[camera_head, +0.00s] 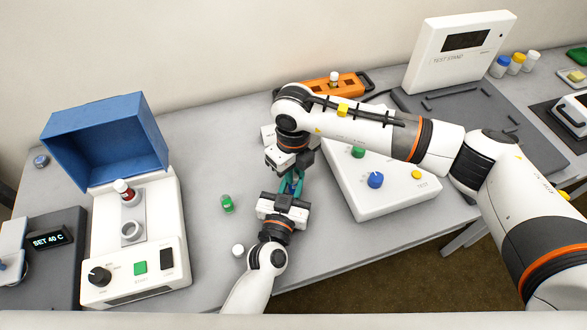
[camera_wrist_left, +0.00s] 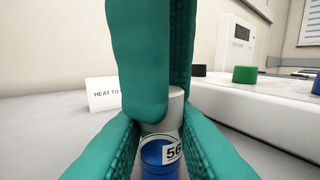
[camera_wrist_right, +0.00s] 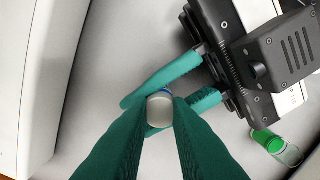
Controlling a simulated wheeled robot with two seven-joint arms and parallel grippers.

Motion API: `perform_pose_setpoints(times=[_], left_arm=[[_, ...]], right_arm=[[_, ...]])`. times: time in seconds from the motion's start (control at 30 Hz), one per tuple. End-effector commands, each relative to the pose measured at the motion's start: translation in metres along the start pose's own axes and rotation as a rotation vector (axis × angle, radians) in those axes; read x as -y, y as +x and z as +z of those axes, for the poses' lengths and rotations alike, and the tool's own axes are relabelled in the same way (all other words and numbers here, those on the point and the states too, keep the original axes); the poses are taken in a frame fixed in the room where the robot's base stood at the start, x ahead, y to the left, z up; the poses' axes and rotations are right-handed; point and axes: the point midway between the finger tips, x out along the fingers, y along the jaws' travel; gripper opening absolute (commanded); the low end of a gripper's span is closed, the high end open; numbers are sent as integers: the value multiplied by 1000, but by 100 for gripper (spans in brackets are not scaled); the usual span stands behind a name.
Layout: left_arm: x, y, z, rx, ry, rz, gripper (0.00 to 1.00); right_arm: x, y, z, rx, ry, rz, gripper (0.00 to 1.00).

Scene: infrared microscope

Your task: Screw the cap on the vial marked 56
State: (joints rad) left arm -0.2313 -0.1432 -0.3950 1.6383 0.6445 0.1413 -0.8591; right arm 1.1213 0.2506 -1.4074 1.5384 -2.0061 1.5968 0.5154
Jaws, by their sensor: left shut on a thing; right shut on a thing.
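The vial marked 56 (camera_wrist_left: 160,155) has blue contents and stands roughly upright between the fingers of my left gripper (camera_head: 290,192). The left gripper is shut on it. A pale grey-white cap (camera_wrist_left: 177,106) sits at the top of the vial; it also shows from above in the right wrist view (camera_wrist_right: 160,107). My right gripper (camera_head: 291,172) is shut on the cap from above, with its fingertips on the cap's sides. The fingers hide part of the cap and the seam, so I cannot tell how tightly it sits. In the head view the arms mostly hide both pieces.
A heater with a blue lid (camera_head: 110,140) stands further left. A white control box (camera_head: 390,190) is close on the right. An orange rack (camera_head: 345,86) lies behind.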

Motion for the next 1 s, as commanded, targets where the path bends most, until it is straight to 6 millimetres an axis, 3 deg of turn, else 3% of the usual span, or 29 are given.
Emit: perform_pose_setpoints(times=[0.13, 0.17, 0.3, 0.63, 1.0], left_arm=[[0, 0, 0, 0, 0, -1, 0], [0, 0, 0, 0, 0, -1, 0], [0, 0, 0, 0, 0, -1, 0], [0, 0, 0, 0, 0, 0, 0], [0, 0, 0, 0, 0, 0, 0]], right_arm=[[0, 0, 0, -1, -1, 1, 0], [0, 0, 0, -1, -1, 1, 21], [0, 0, 0, -1, -2, 1, 39], [0, -4, 0, -1, -4, 1, 39], [0, -45, 0, -1, -4, 1, 39]])
